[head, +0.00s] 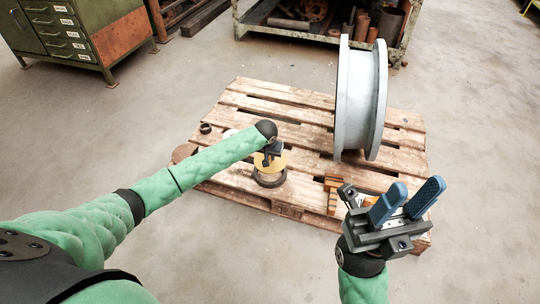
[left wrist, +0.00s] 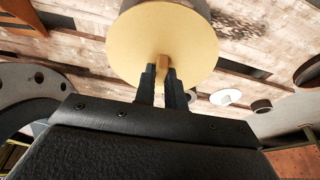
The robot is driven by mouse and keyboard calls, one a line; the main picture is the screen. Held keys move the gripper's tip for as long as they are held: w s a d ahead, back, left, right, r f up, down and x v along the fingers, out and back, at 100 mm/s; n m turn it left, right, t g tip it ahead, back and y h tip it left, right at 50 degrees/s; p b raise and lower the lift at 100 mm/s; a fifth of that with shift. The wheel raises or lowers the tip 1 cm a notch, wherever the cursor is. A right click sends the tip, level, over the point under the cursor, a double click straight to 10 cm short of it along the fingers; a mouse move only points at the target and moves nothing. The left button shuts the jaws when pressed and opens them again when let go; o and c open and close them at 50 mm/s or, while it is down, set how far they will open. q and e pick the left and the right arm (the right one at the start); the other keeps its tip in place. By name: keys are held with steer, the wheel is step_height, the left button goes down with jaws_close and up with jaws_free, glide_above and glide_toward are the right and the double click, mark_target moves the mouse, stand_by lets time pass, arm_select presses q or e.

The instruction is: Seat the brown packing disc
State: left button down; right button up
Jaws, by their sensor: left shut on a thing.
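My left gripper (head: 271,152) is shut on the brown knob (left wrist: 164,65) of a pale yellow disc (left wrist: 190,45). The yellow disc also shows in the head view (head: 263,161). It is over a dark round ring (head: 269,180) on the pallet; I cannot tell whether they touch. A flat brown disc (head: 184,152) lies at the pallet's left edge, partly behind my left arm. A large grey flanged pipe piece (head: 360,100) stands at the pallet's right. My right gripper (head: 413,190) is open and empty, in front of the pallet's right corner.
The wooden pallet (head: 300,136) also carries a small dark ring (head: 205,128), a white disc (left wrist: 225,97) and orange-brown blocks (head: 332,187). A rusty-parts crate (head: 320,30) stands behind; a green drawer cabinet (head: 75,35) is at back left. The floor around the pallet is clear.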

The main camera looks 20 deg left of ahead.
arm_select(q)
steer(key=shift+r+p, duration=0.25)
steer(key=shift+p, duration=0.35)
steer(key=shift+f, duration=0.55)
steer(key=shift+f+b, duration=0.35)
steer(key=shift+f, duration=2.2)
steer(key=shift+r+p, duration=0.1)
steer(key=shift+p, duration=0.25)
steer(key=shift+f, duration=0.25)
steer(key=shift+f, duration=0.1)
steer(key=shift+f+p, duration=0.3)
steer(key=shift+p, duration=0.1)
